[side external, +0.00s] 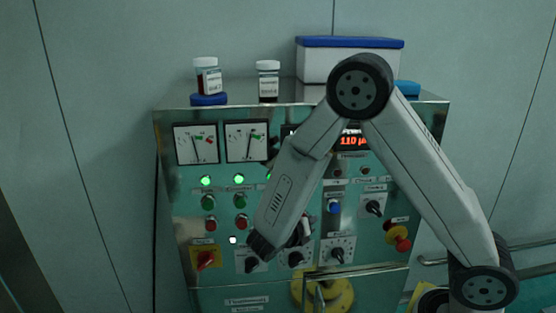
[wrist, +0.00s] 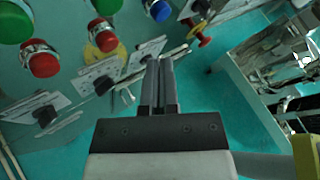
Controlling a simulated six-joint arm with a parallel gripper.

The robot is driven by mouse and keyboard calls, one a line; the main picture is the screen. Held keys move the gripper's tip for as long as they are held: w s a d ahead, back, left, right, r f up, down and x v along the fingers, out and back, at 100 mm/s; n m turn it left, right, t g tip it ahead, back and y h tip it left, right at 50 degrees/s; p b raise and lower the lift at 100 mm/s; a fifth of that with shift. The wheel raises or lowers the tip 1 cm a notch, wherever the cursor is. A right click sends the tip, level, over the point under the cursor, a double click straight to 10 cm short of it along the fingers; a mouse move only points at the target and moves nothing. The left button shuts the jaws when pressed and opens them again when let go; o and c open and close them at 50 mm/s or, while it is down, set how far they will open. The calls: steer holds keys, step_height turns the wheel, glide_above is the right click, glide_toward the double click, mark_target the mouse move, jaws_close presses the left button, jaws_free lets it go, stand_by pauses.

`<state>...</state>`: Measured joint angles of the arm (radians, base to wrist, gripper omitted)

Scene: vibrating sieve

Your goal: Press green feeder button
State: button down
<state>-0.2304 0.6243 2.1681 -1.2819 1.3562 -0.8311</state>
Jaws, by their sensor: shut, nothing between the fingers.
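Green buttons stand out from the control panel. In the side view a left one (side external: 208,202) and one to its right (side external: 239,201) sit above red buttons. In the wrist view one green button (wrist: 14,22) is cut by the top left corner and another (wrist: 106,5) by the top edge. Labels are too small to read, so I cannot tell which is the feeder's. My gripper (wrist: 162,65) is shut and empty, its fingers together, apart from the green buttons and lower right of them in the wrist view. In the side view my arm mostly hides it and part of the panel.
Red buttons (side external: 241,222) sit below the green ones. A blue button (side external: 334,206), black knobs (side external: 338,255), a red switch on a yellow plate (side external: 205,258) and a red emergency button (side external: 398,238) also protrude. Jars (side external: 207,77) and a blue-lidded box (side external: 350,63) stand on top.

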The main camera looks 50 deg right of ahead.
steer(key=shift+w+d, duration=1.9)
steer(key=shift+d, duration=0.05)
steer(key=shift+w+d, duration=0.65)
stand_by(2.1)
steer(key=shift+a, duration=0.1)
steer(key=shift+s+a, duration=0.55)
steer(key=shift+s, duration=0.1)
steer(key=shift+a, duration=0.1)
stand_by(0.4)
steer(key=s+a, duration=0.3)
steer(key=shift+s+a, duration=0.2)
steer(key=shift+s, duration=0.1)
stand_by(0.4)
steer(key=shift+s, duration=0.1)
stand_by(0.6)
